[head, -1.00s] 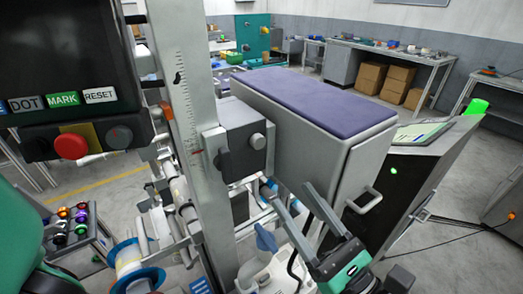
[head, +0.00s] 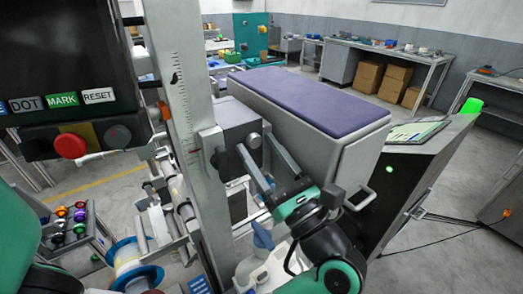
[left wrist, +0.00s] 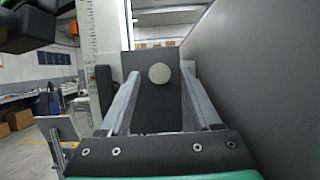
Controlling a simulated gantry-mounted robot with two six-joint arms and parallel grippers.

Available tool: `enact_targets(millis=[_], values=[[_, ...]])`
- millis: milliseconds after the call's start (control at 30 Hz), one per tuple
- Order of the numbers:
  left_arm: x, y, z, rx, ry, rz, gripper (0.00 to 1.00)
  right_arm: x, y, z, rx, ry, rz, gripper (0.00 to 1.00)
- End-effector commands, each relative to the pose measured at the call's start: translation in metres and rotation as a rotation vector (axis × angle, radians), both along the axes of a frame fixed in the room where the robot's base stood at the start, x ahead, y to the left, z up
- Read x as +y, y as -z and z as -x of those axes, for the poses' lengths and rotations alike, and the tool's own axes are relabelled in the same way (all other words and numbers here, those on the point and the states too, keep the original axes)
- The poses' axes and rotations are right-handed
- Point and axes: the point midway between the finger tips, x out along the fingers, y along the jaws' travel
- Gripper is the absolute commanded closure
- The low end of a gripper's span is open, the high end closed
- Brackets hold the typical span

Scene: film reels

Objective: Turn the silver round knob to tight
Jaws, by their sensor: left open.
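The silver round knob (head: 254,140) sits on the face of a grey box (head: 237,128) clamped to the upright ruled column. My left gripper (head: 255,144) is open, with its two fingers pointing at the knob. In the left wrist view the knob (left wrist: 159,73) shows in the middle between the spread fingertips, with a gap on each side. Neither finger appears to touch it. I cannot tell whether the tips reach level with it. My right gripper is not in view.
The ruled metal column (head: 180,100) stands just left of the knob's box. A large grey cabinet with a purple padded top (head: 305,98) lies close on the right. A blue-rimmed reel (head: 128,262) and a red button (head: 69,146) are at the left.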

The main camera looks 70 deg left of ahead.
Motion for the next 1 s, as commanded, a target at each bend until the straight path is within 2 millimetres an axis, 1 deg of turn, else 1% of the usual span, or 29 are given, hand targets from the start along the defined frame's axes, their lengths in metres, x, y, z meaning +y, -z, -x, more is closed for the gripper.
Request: enact_targets(millis=[33,67,100,167,200,267,300,400,733,867,1000], values=[[0.000,0.000,0.000,0.000,0.000,0.000,0.36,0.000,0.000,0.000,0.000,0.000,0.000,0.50],[0.000,0.000,0.000,0.000,0.000,0.000,0.39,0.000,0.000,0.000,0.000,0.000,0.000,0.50],[0.000,0.000,0.000,0.000,0.000,0.000,0.47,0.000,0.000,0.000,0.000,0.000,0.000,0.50],[0.000,0.000,0.000,0.000,0.000,0.000,0.57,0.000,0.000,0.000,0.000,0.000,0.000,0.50],[0.000,0.000,0.000,0.000,0.000,0.000,0.65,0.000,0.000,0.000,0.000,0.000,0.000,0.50],[0.000,0.000,0.000,0.000,0.000,0.000,0.75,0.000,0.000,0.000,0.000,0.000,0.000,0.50],[0.000,0.000,0.000,0.000,0.000,0.000,0.83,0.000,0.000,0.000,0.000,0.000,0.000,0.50],[-0.001,0.000,0.000,0.000,-0.001,0.000,1.00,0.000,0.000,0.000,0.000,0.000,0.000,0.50],[-0.001,-0.001,0.000,0.013,0.000,0.003,1.00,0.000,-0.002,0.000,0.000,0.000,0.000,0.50],[-0.001,-0.002,0.000,0.044,0.001,0.012,1.00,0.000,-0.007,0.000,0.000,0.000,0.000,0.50],[-0.001,-0.003,0.001,0.109,0.000,0.029,1.00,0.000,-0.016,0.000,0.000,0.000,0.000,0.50]])
